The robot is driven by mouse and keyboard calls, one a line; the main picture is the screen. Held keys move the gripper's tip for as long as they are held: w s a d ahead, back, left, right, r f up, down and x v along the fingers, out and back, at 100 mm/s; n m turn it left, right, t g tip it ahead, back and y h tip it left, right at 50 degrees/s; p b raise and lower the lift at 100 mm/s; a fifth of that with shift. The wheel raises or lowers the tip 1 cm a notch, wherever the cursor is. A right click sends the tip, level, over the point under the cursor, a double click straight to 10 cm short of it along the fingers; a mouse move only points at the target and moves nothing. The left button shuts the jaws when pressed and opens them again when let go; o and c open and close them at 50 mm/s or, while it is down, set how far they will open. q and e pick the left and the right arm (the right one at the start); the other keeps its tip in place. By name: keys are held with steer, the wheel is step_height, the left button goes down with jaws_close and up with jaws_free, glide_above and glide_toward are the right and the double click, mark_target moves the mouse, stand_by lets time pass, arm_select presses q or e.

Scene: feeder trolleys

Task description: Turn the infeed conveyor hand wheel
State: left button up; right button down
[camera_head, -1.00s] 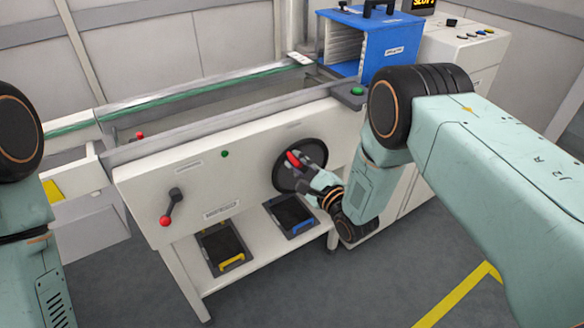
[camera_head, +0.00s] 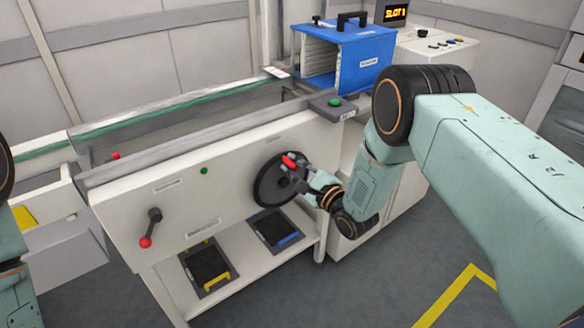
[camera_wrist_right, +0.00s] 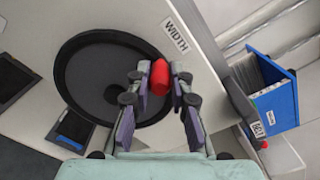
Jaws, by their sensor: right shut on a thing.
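The hand wheel (camera_head: 264,188) is a dark round disc on the sloping white front panel of the conveyor. It has a red handle knob (camera_head: 289,161), now up and slightly right of the wheel's middle in the head view. My right gripper (camera_head: 294,167) is shut on this knob. In the right wrist view, the two fingers flank the red knob (camera_wrist_right: 160,77), with the dark wheel (camera_wrist_right: 88,82) behind and to the left. A "WIDTH" label (camera_wrist_right: 175,37) sits beside the wheel. My left arm shows only at the left edge; its gripper is out of view.
A crank with a red ball (camera_head: 150,228) is on the panel's left. Two dark trays (camera_head: 207,268) lie on the shelf below. A blue magazine (camera_head: 350,55) stands behind, near a green button (camera_head: 335,102). Open floor lies at the front right.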

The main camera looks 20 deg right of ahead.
steer(key=shift+w+d+r, duration=0.1)
steer(key=shift+r, duration=0.05)
steer(key=c, duration=1.6)
jaws_free()
steer(key=o, duration=0.4)
steer(key=v, duration=1.2)
